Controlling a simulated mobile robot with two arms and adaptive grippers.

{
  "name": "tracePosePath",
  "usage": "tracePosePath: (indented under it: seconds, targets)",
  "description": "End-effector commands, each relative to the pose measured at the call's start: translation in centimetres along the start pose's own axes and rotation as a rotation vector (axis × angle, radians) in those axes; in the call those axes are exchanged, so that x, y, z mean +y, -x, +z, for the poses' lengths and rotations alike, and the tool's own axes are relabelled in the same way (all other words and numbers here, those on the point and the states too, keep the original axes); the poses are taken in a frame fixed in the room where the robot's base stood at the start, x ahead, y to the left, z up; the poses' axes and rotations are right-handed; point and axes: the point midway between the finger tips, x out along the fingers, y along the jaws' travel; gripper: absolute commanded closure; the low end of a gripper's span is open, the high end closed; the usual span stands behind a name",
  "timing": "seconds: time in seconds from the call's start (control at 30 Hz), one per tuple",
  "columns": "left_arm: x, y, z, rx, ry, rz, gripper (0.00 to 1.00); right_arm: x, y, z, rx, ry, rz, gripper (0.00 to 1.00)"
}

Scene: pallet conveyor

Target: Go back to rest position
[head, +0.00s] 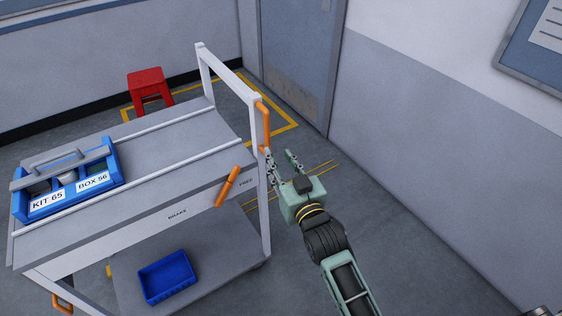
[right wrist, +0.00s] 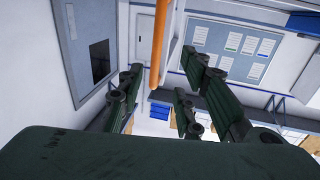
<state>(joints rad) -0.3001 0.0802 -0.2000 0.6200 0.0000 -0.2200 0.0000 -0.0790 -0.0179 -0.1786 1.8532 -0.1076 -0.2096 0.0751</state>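My right gripper (head: 279,153) is at the right end of the grey cart (head: 185,170), just below and beside its upright orange handle (head: 263,125). Its fingers are apart and nothing is held. In the right wrist view the open fingers (right wrist: 163,78) point ahead, with the orange handle (right wrist: 161,45) showing in the gap between them. I cannot tell whether a finger touches the handle. My left gripper is not in view.
A blue carrier (head: 115,180) labelled KIT 65 and BOX 56 stands on the cart top. An orange lever (head: 227,187) is on the cart's front, a blue bin (head: 167,278) on its lower shelf. A red stool (head: 149,86) stands behind. Floor right of the cart is clear.

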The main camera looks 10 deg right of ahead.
Motion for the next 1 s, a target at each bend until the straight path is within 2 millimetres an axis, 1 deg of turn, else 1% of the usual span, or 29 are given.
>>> tracePosePath:
  seconds: [0.47, 0.57, 0.67, 0.77, 0.8, 0.87, 0.9, 0.97, 1.0]
  targets:
    - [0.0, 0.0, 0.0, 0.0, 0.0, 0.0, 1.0, 0.0, 0.1, 0.0, 0.0, 0.001, 0.0, 0.67]
    - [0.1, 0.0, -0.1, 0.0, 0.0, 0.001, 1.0, 0.0, 0.1, 1.1, -0.02, 0.002, -0.001, 0.67]
    - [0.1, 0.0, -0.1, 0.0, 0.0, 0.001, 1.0, -0.1, 0.4, 4.8, -0.087, 0.005, -0.005, 0.67]
    - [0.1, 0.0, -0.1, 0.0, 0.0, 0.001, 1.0, -0.2, 1.4, 11.1, -0.205, 0.01, -0.011, 0.67]
    - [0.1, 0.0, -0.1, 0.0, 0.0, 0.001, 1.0, -0.2, 2.2, 14.1, -0.26, 0.012, -0.014, 0.67]
    - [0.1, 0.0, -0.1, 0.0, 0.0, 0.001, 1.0, -0.3, 3.6, 18.5, -0.344, 0.015, -0.018, 0.67]
    - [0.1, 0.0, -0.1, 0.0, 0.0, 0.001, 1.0, -0.3, 4.8, 21.4, -0.4, 0.017, -0.02, 0.67]
    - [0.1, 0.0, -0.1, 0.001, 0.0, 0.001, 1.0, -0.2, 6.8, 25.6, -0.483, 0.02, -0.023, 0.67]
    - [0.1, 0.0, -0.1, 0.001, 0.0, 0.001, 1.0, -0.2, 8.2, 28.3, -0.537, 0.022, -0.025, 0.67]
